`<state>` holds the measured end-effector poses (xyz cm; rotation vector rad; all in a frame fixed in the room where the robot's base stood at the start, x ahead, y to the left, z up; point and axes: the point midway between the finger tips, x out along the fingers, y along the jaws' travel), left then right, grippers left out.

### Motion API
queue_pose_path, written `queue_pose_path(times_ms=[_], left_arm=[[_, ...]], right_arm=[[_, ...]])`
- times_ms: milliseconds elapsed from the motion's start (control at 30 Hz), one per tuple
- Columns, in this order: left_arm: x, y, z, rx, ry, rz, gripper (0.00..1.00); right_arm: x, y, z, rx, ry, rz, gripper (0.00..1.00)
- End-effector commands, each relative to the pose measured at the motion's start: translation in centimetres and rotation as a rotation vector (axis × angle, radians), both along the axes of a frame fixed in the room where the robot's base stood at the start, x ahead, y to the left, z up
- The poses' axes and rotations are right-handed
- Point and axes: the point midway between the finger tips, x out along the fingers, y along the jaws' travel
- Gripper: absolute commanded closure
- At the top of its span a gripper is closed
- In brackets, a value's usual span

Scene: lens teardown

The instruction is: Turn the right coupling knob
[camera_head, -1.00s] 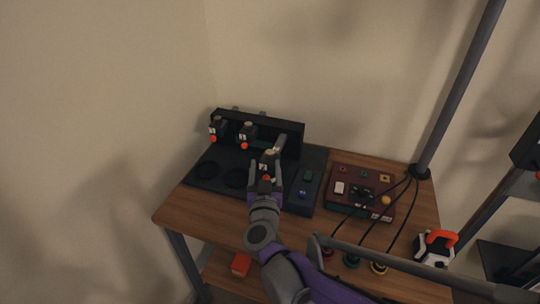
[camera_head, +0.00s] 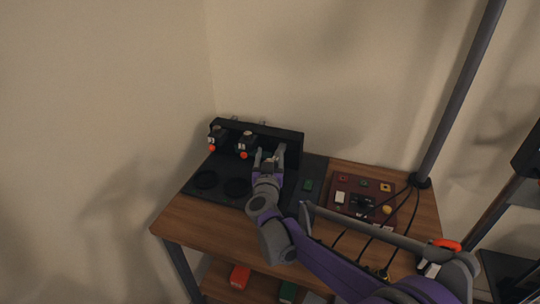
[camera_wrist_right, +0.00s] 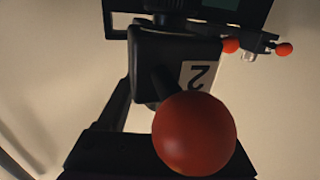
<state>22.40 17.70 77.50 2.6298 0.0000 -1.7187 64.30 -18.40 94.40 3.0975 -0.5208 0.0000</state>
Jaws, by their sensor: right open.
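A black fixture (camera_head: 287,132) stands at the back of the wooden table. Two black units with red ball knobs show on it: the left knob (camera_head: 212,149) and the middle knob (camera_head: 243,155). My right gripper (camera_head: 269,154) is open, its fingers pointing at the fixture's right part, where the right unit is mostly hidden behind it. In the right wrist view a large red ball knob (camera_wrist_right: 194,134) sits close on a black block (camera_wrist_right: 165,60) with a label like a turned "2". I cannot tell whether the fingers touch it. My left gripper is out of view.
A black base plate with round recesses (camera_head: 205,180) lies before the fixture. A dark red panel (camera_head: 347,207) with small coloured parts and cables stands to the right. A grey pole (camera_head: 455,100) rises at the table's back right. Wall is close behind.

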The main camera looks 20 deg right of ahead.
Motion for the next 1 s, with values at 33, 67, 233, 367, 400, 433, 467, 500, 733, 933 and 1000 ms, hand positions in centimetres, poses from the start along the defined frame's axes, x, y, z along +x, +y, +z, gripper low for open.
queue_pose_path(times_ms=[33, 67, 233, 367, 400, 433, 467, 500, 733, 933, 1000], left_arm=[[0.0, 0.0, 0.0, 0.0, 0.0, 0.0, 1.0], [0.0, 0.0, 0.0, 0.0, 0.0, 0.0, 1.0], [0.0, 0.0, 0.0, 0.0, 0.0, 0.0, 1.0], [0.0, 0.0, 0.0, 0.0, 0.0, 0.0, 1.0], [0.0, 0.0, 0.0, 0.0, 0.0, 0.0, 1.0], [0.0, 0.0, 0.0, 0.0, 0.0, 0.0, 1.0], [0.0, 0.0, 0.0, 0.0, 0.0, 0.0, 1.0], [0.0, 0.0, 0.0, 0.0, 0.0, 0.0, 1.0], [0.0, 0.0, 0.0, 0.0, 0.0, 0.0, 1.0], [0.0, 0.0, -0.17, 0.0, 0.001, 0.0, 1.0], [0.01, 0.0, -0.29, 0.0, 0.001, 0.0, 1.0]], right_arm=[[0.03, -0.01, 0.0, 0.0, 0.0, 0.0, 0.33], [0.02, -0.01, 0.0, 0.0, 0.0, 0.0, 0.33], [-0.01, -0.01, 0.0, 0.0, 0.0, 0.0, 0.42], [-0.02, 0.01, 0.0, 0.0, 0.0, 0.0, 0.66], [-0.02, 0.01, 0.0, 0.0, 0.0, 0.0, 0.73], [-0.02, 0.01, 0.0, 0.0, 0.0, 0.0, 0.78], [-0.02, 0.01, 0.0, 0.0, 0.0, 0.0, 0.84], [-0.03, 0.01, 0.0, 0.0, 0.0, 0.0, 0.91], [-0.03, 0.01, 0.0, 0.0, 0.0, 0.0, 1.0], [-0.03, -0.01, -0.04, 0.002, 0.0, -0.028, 1.0], [-0.05, -0.07, -0.07, 0.002, 0.0, -0.054, 1.0]])
